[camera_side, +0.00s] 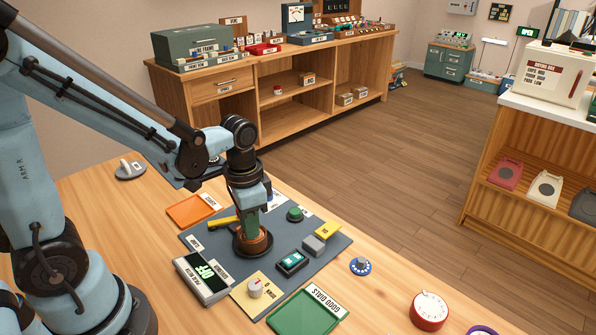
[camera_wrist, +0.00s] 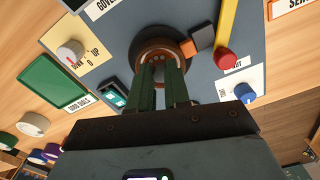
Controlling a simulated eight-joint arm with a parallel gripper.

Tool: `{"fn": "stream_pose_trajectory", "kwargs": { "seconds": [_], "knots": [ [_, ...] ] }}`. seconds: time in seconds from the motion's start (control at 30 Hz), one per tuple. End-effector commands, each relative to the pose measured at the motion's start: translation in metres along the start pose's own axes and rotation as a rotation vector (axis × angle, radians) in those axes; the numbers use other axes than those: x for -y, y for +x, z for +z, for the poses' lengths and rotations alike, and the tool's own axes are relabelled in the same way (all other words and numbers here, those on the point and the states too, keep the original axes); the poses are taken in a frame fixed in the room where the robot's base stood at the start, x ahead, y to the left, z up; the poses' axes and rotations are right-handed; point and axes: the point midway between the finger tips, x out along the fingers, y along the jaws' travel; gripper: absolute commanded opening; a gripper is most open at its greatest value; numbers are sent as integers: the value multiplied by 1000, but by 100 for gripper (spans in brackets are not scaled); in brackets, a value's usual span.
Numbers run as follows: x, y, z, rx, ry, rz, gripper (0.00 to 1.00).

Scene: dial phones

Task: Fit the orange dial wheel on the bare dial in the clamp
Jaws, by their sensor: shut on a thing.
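The orange-brown dial wheel (camera_side: 262,241) is at the tips of my gripper (camera_side: 251,230), whose green fingers are shut on it. In the wrist view my gripper (camera_wrist: 163,68) reaches the wheel (camera_wrist: 165,50), a round orange-brown piece with small light spots. The wheel is low over the dark round clamp (camera_wrist: 140,39) on the grey mat. The bare dial is hidden beneath the wheel and fingers. I cannot tell whether the wheel touches the dial or is seated on it.
A green tray (camera_side: 308,312) lies in front, an orange tray (camera_side: 193,210) behind.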

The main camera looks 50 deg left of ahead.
Motion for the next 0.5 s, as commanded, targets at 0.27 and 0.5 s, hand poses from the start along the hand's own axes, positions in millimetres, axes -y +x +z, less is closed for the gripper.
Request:
{"fn": "stream_pose_trajectory", "kwargs": {
  "seconds": [0.27, 0.5],
  "knots": [
    [0, 1, 0, 0, 0, 0, 42],
    [0, 0, 0, 0, 0, 0, 42]
  ]
}}
